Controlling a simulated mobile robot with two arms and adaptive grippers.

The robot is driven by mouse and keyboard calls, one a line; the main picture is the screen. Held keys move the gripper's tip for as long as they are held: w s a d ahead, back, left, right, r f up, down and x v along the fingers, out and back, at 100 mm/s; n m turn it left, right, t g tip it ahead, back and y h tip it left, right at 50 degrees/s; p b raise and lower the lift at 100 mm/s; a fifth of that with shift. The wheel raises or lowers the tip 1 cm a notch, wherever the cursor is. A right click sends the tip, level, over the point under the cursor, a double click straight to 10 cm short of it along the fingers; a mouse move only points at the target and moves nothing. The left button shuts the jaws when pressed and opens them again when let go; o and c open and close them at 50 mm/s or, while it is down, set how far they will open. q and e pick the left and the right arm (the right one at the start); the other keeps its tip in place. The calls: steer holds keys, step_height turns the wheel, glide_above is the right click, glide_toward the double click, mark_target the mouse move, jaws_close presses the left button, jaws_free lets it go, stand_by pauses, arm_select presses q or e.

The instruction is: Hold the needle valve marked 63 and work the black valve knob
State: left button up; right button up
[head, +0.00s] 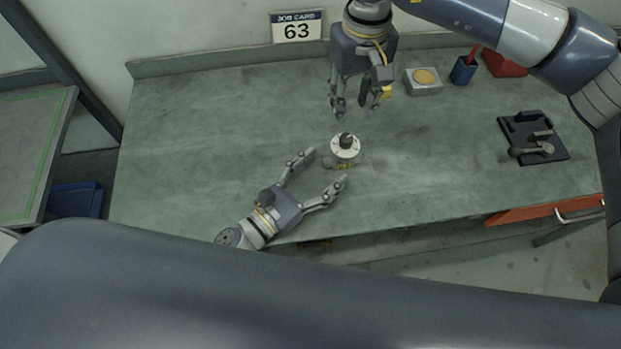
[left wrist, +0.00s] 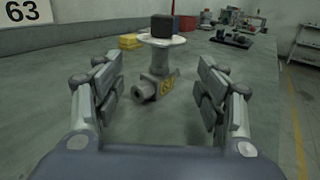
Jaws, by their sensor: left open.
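The needle valve (head: 343,160) stands upright on the bench, with a grey body, a white round disc and a black knob (head: 347,140) on top. In the left wrist view the valve body (left wrist: 158,73) carries a yellow tag whose marking is too small to read; the black knob (left wrist: 162,25) is at the top. My left gripper (head: 327,167) is open, its fingers pointing at the valve from the lower left. In the left wrist view the valve stands ahead, between the fingers and apart from them. My right gripper (head: 352,108) is open and empty, pointing down above and behind the valve.
A job card reading 63 (head: 297,27) is on the back wall. A grey box with a yellow round top (head: 424,80), a blue cup (head: 463,71) and a red bin (head: 502,63) stand at the back right. A black fixture (head: 514,125) lies at right. The bench's left half is clear.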

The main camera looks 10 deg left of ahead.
mark_target(344, 152)
arm_select(q)
steer(key=x, duration=0.7)
steer(key=shift+w, duration=0.1)
steer(key=shift+c, duration=0.6)
steer(key=c, duration=1.4)
steer(key=shift+c, duration=0.2)
